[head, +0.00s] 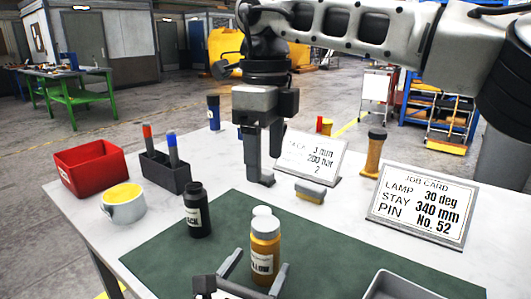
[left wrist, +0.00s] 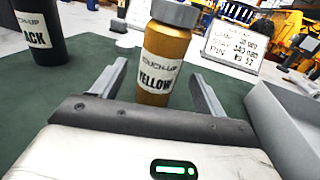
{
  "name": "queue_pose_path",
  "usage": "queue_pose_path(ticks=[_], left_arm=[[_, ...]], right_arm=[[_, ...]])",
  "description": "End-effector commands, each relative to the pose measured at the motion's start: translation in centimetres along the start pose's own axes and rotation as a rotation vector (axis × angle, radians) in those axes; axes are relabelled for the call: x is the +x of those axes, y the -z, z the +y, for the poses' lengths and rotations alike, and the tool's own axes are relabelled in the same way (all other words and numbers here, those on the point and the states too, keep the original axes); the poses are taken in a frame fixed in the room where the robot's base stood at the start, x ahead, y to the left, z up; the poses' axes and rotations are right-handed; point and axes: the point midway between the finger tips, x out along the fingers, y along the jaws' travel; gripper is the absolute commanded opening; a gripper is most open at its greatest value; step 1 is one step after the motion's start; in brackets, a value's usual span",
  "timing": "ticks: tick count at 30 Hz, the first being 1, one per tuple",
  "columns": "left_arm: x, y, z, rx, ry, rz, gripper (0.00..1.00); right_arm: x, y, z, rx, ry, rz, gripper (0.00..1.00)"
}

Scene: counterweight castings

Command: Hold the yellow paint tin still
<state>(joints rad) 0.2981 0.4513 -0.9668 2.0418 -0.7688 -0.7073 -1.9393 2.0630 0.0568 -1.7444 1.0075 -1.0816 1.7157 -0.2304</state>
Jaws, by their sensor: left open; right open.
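The yellow paint tin (head: 264,256) is an amber bottle with a grey cap and a YELLOW label. It stands upright on the green mat (head: 165,262). My left gripper (head: 256,268) is open around it, one finger on each side. In the left wrist view, the tin (left wrist: 163,62) stands between the fingers (left wrist: 160,80) with a gap on both sides. My right gripper (head: 267,165) is open and empty above the back of the table, beyond the tin.
A black paint tin (head: 197,212) stands left of the yellow one. A small white round thing (head: 262,210) is just behind it. A grey tray (head: 398,288) lies at front right, a job card (head: 422,209) behind it.

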Motion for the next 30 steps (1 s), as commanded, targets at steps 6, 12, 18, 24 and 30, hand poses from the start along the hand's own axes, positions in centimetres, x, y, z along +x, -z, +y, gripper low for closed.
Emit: queue_pose_path(ticks=[6, 12, 18, 24, 30], left_arm=[[-5.5, 0.2, 0.0, 0.000, 0.001, 0.004, 0.73], [-8.9, 0.2, 0.0, 0.000, 0.000, 0.003, 0.73], [-10.2, 0.1, 0.0, 0.000, 0.000, 0.001, 0.73], [-10.2, 0.0, 0.0, 0.000, 0.000, 0.000, 0.73], [-10.2, -0.6, 0.0, 0.001, 0.000, 0.000, 0.73]], right_arm=[[0.2, 0.0, 0.0, 0.000, 0.000, 0.000, 0.69], [0.6, 0.0, 0.0, 0.000, 0.000, 0.000, 0.69], [0.7, 0.0, 0.0, 0.000, 0.000, 0.000, 0.69], [0.7, 0.0, 0.0, 0.000, 0.000, 0.000, 0.69], [0.0, 0.0, 0.0, 0.000, 0.000, 0.000, 0.69]])
